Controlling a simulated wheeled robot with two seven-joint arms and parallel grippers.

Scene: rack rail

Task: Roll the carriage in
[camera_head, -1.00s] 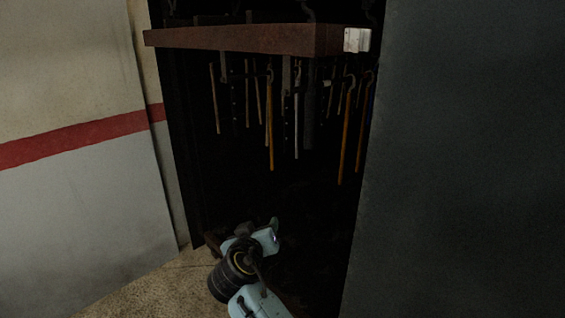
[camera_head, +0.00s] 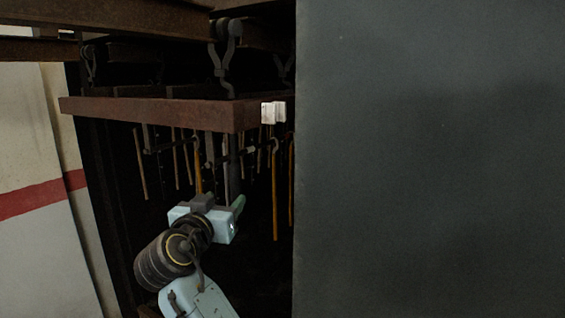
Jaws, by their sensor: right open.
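The carriage (camera_head: 150,113) is a long rusty brown beam hanging level in front of a dark opening. A small white block (camera_head: 273,112) sits at its right end. A dark hanger (camera_head: 226,60) with a wheel at its top rises above the beam to the overhead rail (camera_head: 150,15). My right gripper (camera_head: 222,203) is open, below the beam and in front of the hanging rods, and I see no contact with the beam. It seems to hold nothing. My left gripper is out of view.
Several thin rods hang below the beam, among them an orange hooked one (camera_head: 275,195). A large dark grey panel (camera_head: 430,160) fills the right side, close to the beam's right end. A pale wall with a red stripe (camera_head: 40,198) stands at left.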

